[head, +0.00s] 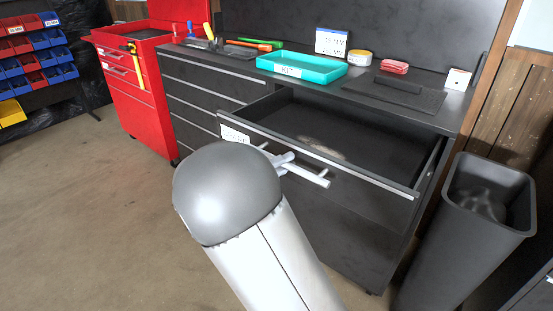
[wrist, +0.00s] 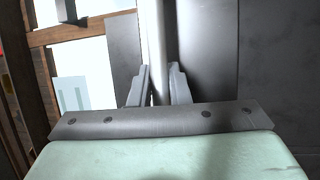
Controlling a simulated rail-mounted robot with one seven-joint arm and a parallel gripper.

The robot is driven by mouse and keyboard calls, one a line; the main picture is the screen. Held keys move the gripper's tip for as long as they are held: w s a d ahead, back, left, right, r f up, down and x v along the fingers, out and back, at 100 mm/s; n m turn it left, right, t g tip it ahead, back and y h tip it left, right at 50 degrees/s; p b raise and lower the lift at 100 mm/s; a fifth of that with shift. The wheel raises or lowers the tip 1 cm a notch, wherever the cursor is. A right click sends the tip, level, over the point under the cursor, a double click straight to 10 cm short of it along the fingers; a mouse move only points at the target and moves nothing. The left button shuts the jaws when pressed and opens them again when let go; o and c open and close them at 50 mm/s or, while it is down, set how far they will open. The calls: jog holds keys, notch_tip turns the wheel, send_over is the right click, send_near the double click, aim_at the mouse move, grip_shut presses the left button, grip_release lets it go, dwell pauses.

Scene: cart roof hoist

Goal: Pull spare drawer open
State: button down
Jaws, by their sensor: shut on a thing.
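The spare drawer (head: 368,194) of the dark workbench stands pulled out in the head view, its inside showing dark and mostly bare with a paler patch. A white label sits at the left of its front. Its pale bar handle (head: 318,180) runs across the front. In the wrist view the handle (wrist: 157,40) runs up between the two fingers of my gripper (wrist: 159,86), which is shut on it. My grey and white arm hides most of the gripper and part of the drawer front in the head view.
A dark bin (head: 435,240) stands close right of the drawer. The bench top holds a teal tray (head: 303,78), a black mat (head: 395,104) and small items. A red tool cabinet (head: 140,110) stands at left. The floor (head: 90,200) at left is clear.

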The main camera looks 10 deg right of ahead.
jog(key=shift+s+a, duration=0.25)
jog(key=shift+a, duration=0.05)
jog(key=c, duration=1.4)
grip_release()
jog(key=shift+o, duration=0.2)
jog(key=v, duration=1.7)
jog(key=shift+f, duration=0.15)
jog(key=shift+s+a, duration=0.1)
jog(key=shift+a, duration=0.05)
